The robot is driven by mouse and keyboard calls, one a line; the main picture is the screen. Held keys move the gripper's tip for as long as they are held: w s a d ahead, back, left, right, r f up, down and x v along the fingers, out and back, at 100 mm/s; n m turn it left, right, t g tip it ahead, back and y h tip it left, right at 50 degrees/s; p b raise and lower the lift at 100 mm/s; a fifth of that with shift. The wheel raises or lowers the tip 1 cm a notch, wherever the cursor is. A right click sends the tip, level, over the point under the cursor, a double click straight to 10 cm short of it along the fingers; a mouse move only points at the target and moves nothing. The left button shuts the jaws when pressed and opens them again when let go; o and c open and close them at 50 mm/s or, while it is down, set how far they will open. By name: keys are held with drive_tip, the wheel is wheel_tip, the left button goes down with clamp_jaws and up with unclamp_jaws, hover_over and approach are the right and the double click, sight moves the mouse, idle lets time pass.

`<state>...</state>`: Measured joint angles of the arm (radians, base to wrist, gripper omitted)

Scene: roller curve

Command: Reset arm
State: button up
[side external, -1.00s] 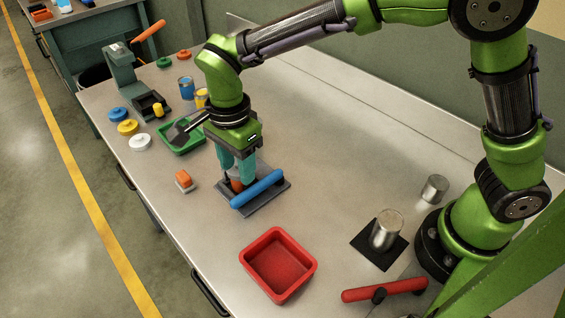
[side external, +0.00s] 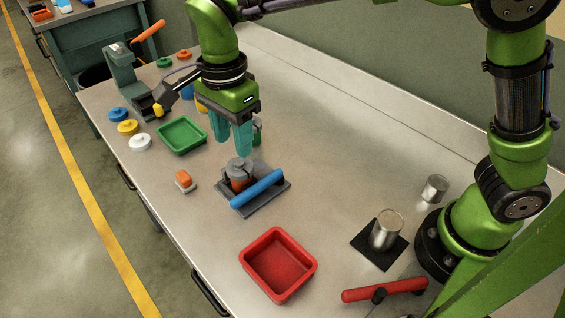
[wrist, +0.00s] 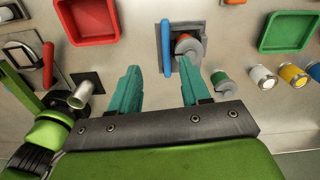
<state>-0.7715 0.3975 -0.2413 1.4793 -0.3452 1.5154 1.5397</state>
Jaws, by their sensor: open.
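My gripper (side external: 232,138) is open and empty, with teal fingers pointing down. In the side view it hangs above and behind the grey fixture (side external: 262,201) with the blue handle (side external: 257,188). A grey and orange-brown round part (side external: 240,174) sits on the fixture beside the handle. In the wrist view my gripper (wrist: 157,90) has its fingers well apart, with bare table between them. The fixture's blue handle (wrist: 166,48) and the round part (wrist: 187,47) show just beyond the fingertips.
A red tray (side external: 278,265) and a green tray (side external: 181,135) lie on the table. A metal cylinder (side external: 386,231) stands on a black pad, near a red-handled tool (side external: 384,290).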

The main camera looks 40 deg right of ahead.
drive_tip(key=s+d+r+n+t, duration=0.1)
drive_tip(key=s+d+n+t, duration=0.1)
drive_tip(key=s+d+n, duration=0.2)
drive_tip(key=s+d+r+n+t+y, duration=0.1)
drive_tip(key=s+d+n, duration=0.3)
drive_tip(key=d, duration=0.6)
drive_tip(key=s+d+r+n+t+y, duration=0.1)
drive_tip(key=s+d+r+n+t, duration=0.1)
drive_tip(key=s+d+n+t, duration=0.2)
drive_tip(key=s+d, duration=0.1)
drive_tip(key=d, duration=0.2)
drive_tip(key=shift+s+d+r+n, duration=0.3)
drive_tip(key=shift+d+r+n, duration=0.05)
drive_tip(key=shift+d+n, duration=0.05)
